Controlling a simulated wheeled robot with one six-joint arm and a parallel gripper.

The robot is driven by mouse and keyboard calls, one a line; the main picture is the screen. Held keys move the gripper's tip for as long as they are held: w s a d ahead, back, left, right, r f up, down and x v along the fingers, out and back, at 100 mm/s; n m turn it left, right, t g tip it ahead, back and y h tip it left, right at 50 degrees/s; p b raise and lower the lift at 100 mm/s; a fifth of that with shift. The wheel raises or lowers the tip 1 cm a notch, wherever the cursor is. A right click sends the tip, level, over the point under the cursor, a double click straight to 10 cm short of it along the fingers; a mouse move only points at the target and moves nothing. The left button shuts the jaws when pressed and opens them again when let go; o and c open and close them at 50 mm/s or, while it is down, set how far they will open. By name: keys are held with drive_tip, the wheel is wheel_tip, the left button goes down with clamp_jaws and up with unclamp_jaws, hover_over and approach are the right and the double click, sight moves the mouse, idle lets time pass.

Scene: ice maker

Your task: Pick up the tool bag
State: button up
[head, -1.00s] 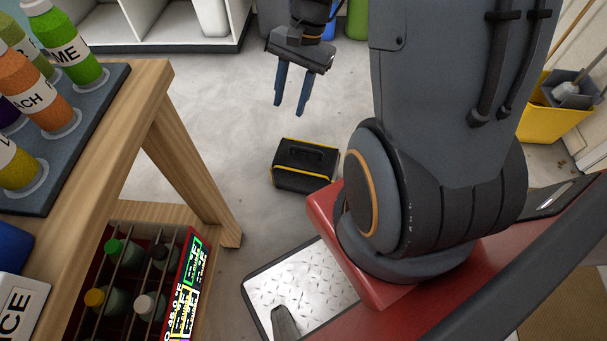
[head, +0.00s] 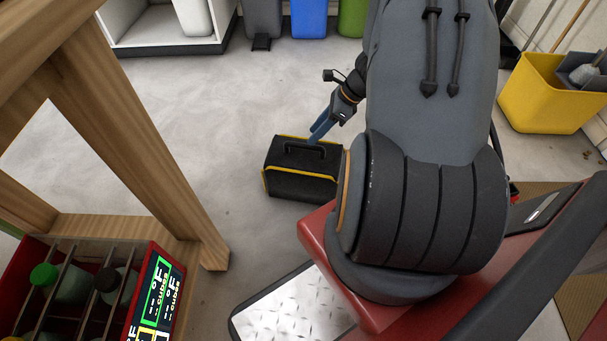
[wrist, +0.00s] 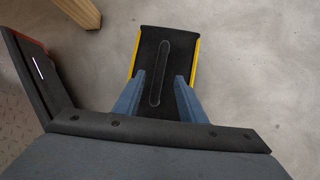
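The tool bag (head: 303,180) is black with yellow edging and a handle on top. It stands upright on the grey floor, just ahead of my red base. My gripper (head: 315,138) is above the bag's top, close to the handle. In the wrist view the bag (wrist: 180,45) lies beyond the fingers, with its long dark handle (wrist: 159,72) running between the two blue fingertips. In that view my gripper (wrist: 160,84) is open, one finger on each side of the handle with gaps. Whether the fingers touch the bag cannot be told.
A wooden table leg (head: 140,140) stands to the left of the bag, with a red bottle crate (head: 30,265) below. Blue (head: 309,18) and green bins stand at the back. A yellow bucket (head: 553,92) is at the right. Floor behind the bag is clear.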

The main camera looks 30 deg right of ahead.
sight(304, 145)
drive_tip(key=b+x, duration=0.2)
drive_tip(key=x, duration=0.1)
drive_tip(key=b+x, duration=0.2)
drive_tip(key=x, duration=0.2)
drive_tip(key=shift+s+a+f, duration=0.1)
drive_tip(key=shift+f, duration=0.25)
drive_tip(key=shift+c, duration=0.3)
clamp_jaws()
drive_tip(key=shift+r, duration=0.1)
idle(0.8)
